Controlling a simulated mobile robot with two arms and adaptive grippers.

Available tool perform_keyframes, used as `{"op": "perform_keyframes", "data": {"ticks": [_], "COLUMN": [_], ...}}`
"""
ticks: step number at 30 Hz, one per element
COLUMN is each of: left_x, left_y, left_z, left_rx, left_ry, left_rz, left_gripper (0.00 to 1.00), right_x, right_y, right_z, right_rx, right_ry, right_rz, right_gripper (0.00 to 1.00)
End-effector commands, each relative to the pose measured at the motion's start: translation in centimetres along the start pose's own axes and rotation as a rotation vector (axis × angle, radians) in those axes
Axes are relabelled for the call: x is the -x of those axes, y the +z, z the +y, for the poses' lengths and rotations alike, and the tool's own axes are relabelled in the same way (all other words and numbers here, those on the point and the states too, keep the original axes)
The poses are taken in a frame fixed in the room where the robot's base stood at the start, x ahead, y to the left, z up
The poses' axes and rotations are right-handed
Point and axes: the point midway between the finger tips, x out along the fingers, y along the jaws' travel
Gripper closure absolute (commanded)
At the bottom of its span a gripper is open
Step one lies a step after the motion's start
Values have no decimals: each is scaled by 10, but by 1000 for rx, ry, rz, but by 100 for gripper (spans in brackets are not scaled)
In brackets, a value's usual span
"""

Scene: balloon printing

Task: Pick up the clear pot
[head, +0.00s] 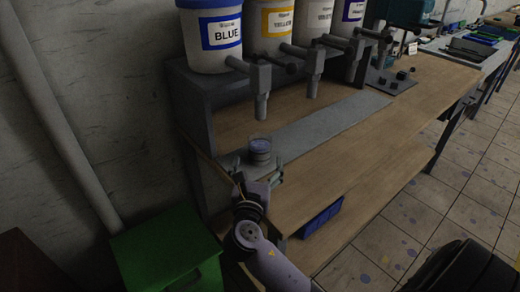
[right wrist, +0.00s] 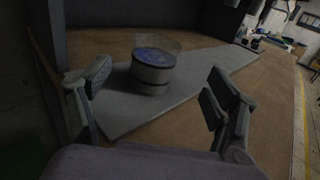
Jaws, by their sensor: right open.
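The clear pot (head: 260,149) stands upright at the near left end of a grey strip on the workbench. It looks see-through at the top, with something bluish inside. In the right wrist view the pot (right wrist: 153,70) stands on the strip ahead, left of centre between the fingers. My right gripper (head: 258,175) is open and empty, just on the near side of the pot. In the right wrist view my right gripper (right wrist: 157,95) has its two fingers wide apart, with the pot beyond them, apart from both. My left gripper is not in view.
A shelf (head: 232,80) holds a blue-labelled bucket (head: 213,38) and other paint buckets, with dispensing taps over the grey strip (head: 335,122). A green box (head: 170,252) stands on the floor at left. A blue bin (head: 321,216) sits under the bench. The bench's right part is mostly clear.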

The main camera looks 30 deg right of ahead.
Motion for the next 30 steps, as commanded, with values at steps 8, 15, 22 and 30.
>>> {"op": "perform_keyframes", "data": {"ticks": [8,15,22,30], "left_x": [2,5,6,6], "left_y": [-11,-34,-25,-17], "left_z": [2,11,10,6], "left_rx": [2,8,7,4], "left_ry": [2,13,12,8], "left_rz": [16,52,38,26], "left_gripper": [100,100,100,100], "right_x": [-42,-63,-93,-96], "right_y": [0,2,2,1], "right_z": [0,3,5,5], "right_rx": [1,0,1,0], "right_ry": [0,-1,0,2], "right_rz": [-1,-2,0,1], "right_gripper": [18,18,18,18]}}
